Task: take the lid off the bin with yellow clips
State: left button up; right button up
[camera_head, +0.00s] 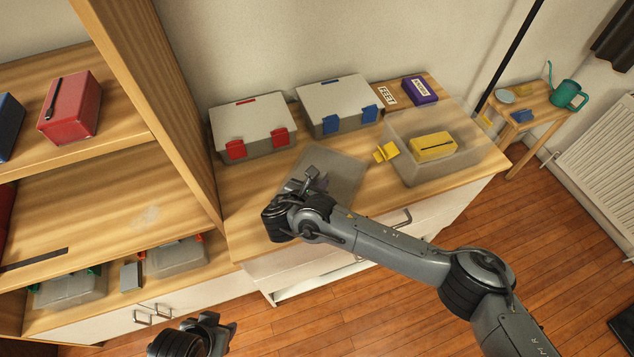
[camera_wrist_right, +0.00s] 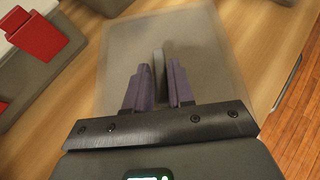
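The clear bin (camera_head: 470,160) with a yellow clip (camera_head: 386,151) stands uncovered at the right of the dresser top, a yellow box (camera_head: 432,146) inside it. Its see-through grey lid (camera_head: 345,172) lies on the dresser left of the bin; it also fills the middle of the right wrist view (camera_wrist_right: 205,55). My right gripper (camera_head: 308,180) is over the lid. In the wrist view its purple fingers (camera_wrist_right: 157,85) stand apart on either side of the lid's thin grey handle (camera_wrist_right: 158,62), with a narrow gap at the tips. My left gripper (camera_head: 215,330) is at the bottom edge, away from everything; its fingers are unclear.
Grey bins with red clips (camera_head: 252,128) and blue clips (camera_head: 338,103) stand closed behind the lid. A purple box (camera_head: 420,90) is at the back. A wooden shelf unit (camera_head: 150,85) rises at the left. A side table holds a teal watering can (camera_head: 567,95).

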jog(key=o, duration=0.4)
jog(key=shift+o, duration=0.2)
jog(key=p+v, duration=0.3)
jog(key=v, duration=0.7)
jog(key=shift+s+a, duration=0.1)
jog(key=shift+s, duration=0.05)
jog(key=shift+s+a+r, duration=0.1)
jog(key=shift+s+r, duration=0.1)
